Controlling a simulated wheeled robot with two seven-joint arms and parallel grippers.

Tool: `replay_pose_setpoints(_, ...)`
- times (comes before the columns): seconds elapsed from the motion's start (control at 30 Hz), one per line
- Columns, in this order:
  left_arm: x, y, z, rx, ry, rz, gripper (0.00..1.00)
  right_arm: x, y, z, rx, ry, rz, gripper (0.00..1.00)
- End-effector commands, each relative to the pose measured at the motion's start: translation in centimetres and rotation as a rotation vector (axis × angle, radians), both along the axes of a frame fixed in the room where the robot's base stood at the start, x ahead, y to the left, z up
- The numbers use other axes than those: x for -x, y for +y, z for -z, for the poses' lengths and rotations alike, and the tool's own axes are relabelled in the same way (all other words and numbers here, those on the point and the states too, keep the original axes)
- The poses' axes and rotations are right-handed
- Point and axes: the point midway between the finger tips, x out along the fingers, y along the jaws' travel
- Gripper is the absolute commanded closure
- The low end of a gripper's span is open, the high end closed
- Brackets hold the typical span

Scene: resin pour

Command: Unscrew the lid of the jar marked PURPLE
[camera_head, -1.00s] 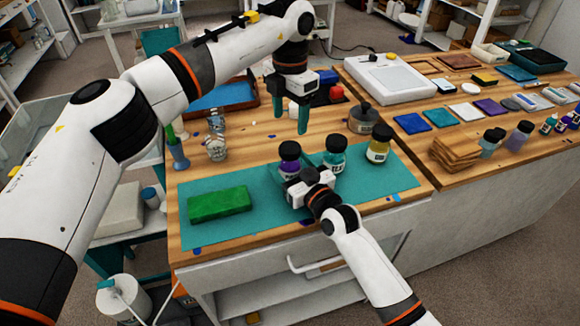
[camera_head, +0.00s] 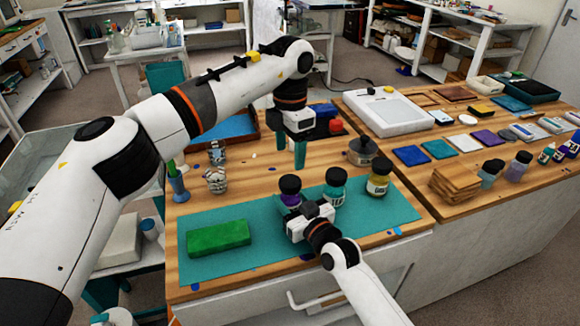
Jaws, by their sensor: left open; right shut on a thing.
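The jar with purple contents (camera_head: 290,200) and a black lid (camera_head: 290,184) stands upright on the teal mat (camera_head: 255,268); its label is mostly hidden and I cannot read it. My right gripper (camera_head: 297,203) reaches in from the front and is shut on this jar, its body covering the lower part. My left gripper (camera_head: 296,163) hangs above and just behind the lid, pointing down, open and empty. The lid is on the jar, and I see no clear contact between it and the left fingers.
A teal jar (camera_head: 335,193) stands close to the right of the purple one, then a yellow jar (camera_head: 378,185). A green block (camera_head: 218,238) lies at the mat's left. A grey lidded pot (camera_head: 362,152) stands behind. The mat's front right is fairly clear.

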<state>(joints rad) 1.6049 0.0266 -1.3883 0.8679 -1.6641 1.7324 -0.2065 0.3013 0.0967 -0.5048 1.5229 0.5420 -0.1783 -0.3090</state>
Motion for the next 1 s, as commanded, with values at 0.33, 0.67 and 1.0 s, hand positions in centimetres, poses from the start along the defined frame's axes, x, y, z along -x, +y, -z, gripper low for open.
replay_pose_setpoints(0.33,0.00,-0.01,0.02,0.000,0.001,0.698,0.37,0.01,-0.03,0.07,0.001,0.001,0.000,1.00)
replay_pose_setpoints(0.67,0.00,-0.01,0.03,0.000,0.001,1.397,0.37,0.01,-0.03,0.08,0.001,0.002,0.000,1.00)
replay_pose_setpoints(1.0,-0.01,-0.01,0.03,0.000,0.000,2.006,0.37,0.01,-0.03,0.09,0.001,0.002,0.000,1.00)
